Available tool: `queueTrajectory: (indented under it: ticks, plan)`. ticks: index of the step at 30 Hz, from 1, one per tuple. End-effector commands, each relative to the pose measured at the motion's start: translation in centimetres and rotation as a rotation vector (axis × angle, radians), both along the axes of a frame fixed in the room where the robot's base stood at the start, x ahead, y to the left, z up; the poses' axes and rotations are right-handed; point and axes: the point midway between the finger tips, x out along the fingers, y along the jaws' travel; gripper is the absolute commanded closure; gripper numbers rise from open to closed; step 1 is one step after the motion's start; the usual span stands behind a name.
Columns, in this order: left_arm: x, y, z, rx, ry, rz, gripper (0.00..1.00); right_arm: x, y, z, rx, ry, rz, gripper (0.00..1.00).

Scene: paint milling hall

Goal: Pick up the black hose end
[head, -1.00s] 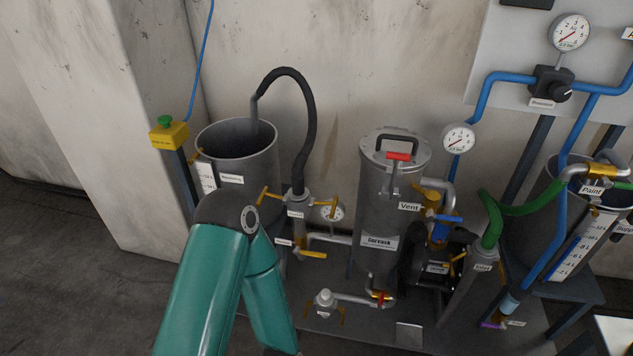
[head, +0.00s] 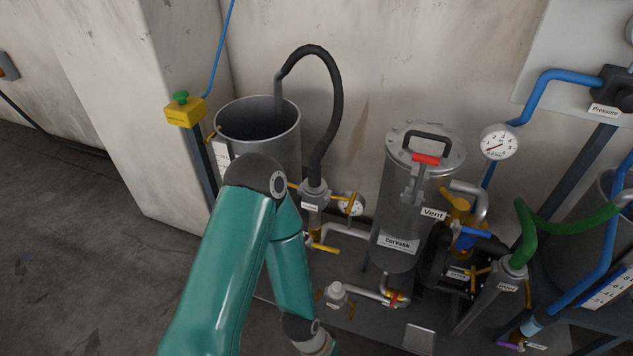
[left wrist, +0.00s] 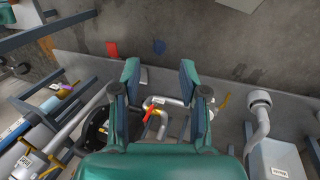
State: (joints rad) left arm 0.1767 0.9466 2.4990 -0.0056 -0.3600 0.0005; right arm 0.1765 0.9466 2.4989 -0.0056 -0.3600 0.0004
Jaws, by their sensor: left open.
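The black hose (head: 331,98) rises from a grey pipe fitting and arcs over to the left. Its end, a greyish tip (head: 279,88), hangs down into the open grey tank (head: 291,136); the lowest part of the end is hidden inside. My left arm stands in front of the tank in the head view, with its gripper below the picture edge. In the left wrist view my left gripper (left wrist: 160,76) is open, with nothing between its fingers. The hose end cannot be made out there. My right gripper is in neither view.
A lidded grey vessel (head: 400,190) with a red-marked handle stands right of the hose. A yellow box with a green button (head: 185,110) is on a post left of the tank. Valves and pipes crowd the base plate. Bare floor (head: 80,230) lies at left.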

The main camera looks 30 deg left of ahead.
Motion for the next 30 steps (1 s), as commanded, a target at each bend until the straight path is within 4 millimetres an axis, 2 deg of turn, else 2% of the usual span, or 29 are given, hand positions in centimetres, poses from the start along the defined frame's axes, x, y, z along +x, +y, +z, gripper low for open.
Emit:
queueTrajectory:
  ticks: [1,3,5,8,11,14,17,21,24,27,30]
  plan:
    - [0.1,0.0,0.1,0.001,-0.001,0.006,0.45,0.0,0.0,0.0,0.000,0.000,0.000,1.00]
    - [0.6,0.1,0.3,0.006,-0.007,0.036,0.36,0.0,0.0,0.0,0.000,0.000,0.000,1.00]
    - [1.4,0.4,0.6,0.013,-0.017,0.097,0.36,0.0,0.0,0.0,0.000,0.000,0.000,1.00]
    - [3.8,0.9,1.8,0.027,-0.046,0.279,0.36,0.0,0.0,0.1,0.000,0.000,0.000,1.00]
    - [7.5,1.9,4.0,0.021,-0.100,0.571,0.36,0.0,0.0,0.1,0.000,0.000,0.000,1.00]
    - [11.7,3.3,7.5,-0.039,-0.178,0.950,0.36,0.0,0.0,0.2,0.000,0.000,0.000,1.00]
    - [15.3,5.1,12.1,-0.179,-0.264,1.364,0.36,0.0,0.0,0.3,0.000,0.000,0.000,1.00]
    - [18.6,7.8,19.3,-0.509,-0.364,1.907,0.36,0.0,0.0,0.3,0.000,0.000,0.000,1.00]
    - [19.4,9.7,24.4,-0.825,-0.405,2.236,0.36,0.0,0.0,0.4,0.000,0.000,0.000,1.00]
    - [19.1,11.3,28.6,-1.159,-0.414,2.482,0.36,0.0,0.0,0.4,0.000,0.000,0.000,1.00]
    - [18.2,12.6,31.7,-1.462,-0.400,2.642,0.36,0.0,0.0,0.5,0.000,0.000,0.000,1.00]
